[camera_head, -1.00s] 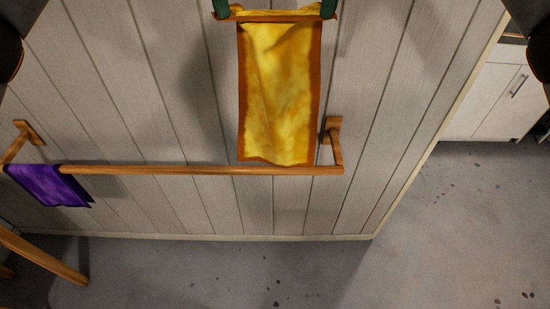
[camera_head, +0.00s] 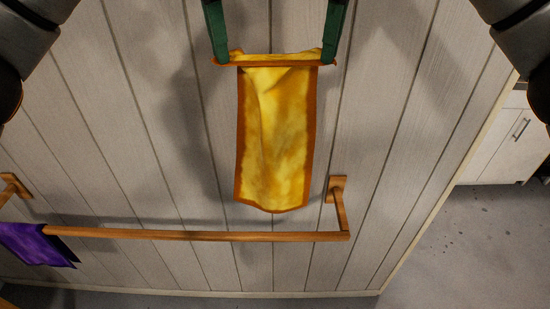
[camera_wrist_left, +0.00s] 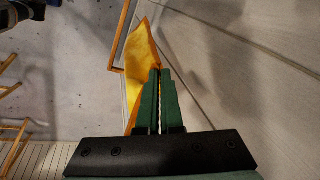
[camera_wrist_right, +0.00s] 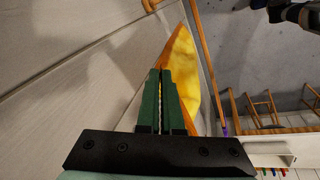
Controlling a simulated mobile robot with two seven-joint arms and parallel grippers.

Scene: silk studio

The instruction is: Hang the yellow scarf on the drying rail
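The yellow scarf (camera_head: 275,140) with an orange border hangs down between my two grippers in the head view. My left gripper (camera_head: 219,60) is shut on its upper left corner, and my right gripper (camera_head: 328,60) is shut on its upper right corner. The scarf also shows beyond the fingers in the left wrist view (camera_wrist_left: 140,60) and the right wrist view (camera_wrist_right: 182,75). The wooden drying rail (camera_head: 200,235) runs along the wall. The scarf's lower edge shows above the rail in the picture; whether they touch, I cannot tell.
A purple cloth (camera_head: 35,245) hangs over the rail's left part. The panelled wall (camera_head: 130,120) is behind. A white cabinet (camera_head: 510,150) stands at the right. The rail between the purple cloth and its right bracket (camera_head: 338,195) is bare.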

